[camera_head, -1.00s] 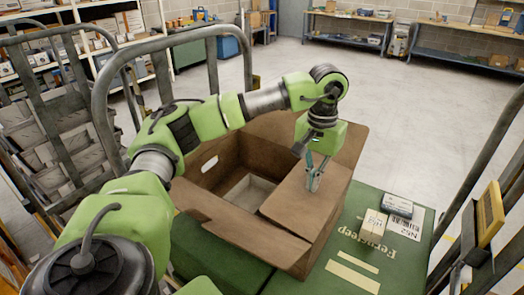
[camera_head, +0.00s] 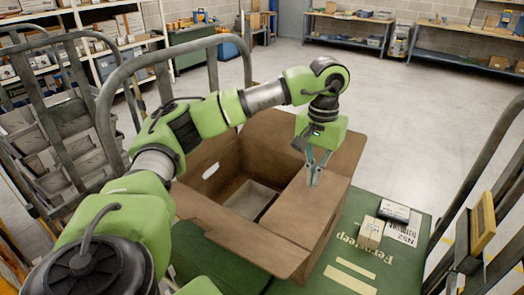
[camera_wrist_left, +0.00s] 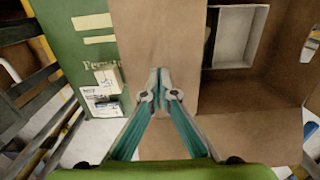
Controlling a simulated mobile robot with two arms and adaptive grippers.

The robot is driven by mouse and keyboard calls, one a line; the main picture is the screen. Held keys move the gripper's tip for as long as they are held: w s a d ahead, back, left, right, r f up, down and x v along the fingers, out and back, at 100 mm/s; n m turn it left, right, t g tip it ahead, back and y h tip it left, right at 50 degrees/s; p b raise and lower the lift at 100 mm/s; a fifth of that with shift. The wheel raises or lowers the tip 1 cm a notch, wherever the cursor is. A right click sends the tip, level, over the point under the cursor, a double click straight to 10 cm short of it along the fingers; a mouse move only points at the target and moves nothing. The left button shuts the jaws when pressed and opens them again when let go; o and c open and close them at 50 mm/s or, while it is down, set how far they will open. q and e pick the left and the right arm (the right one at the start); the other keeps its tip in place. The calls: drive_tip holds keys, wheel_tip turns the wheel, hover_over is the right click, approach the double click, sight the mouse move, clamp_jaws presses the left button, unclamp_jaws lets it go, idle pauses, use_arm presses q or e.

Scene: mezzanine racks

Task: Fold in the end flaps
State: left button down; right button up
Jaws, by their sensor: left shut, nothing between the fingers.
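An open brown cardboard box (camera_head: 294,231) stands on a green surface. Its right end flap (camera_head: 301,207) lies folded in over the right part of the opening; it also shows in the wrist view (camera_wrist_left: 154,25). A front flap (camera_head: 235,229) sticks outward, and a far flap (camera_head: 337,151) stands raised. The left side has a hand hole. My left gripper (camera_head: 314,183) points down at the folded flap, fingertips shut and empty, at or very near its surface; contact is not clear. The wrist view shows the fingertips together (camera_wrist_left: 161,78). My right gripper is not in view.
A pale, shallow rectangular item (camera_head: 249,200) lies in the box. Two small cartons (camera_head: 371,232) (camera_head: 394,211) stand on the green surface (camera_head: 400,262) to the right. Curved metal rails (camera_head: 104,95) rise at the left and right. Open floor lies behind.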

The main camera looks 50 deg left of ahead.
use_arm(q)
wheel_tip(320, 180, up, 9)
drive_tip(key=p, duration=0.5)
drive_tip(key=shift+f, duration=0.2)
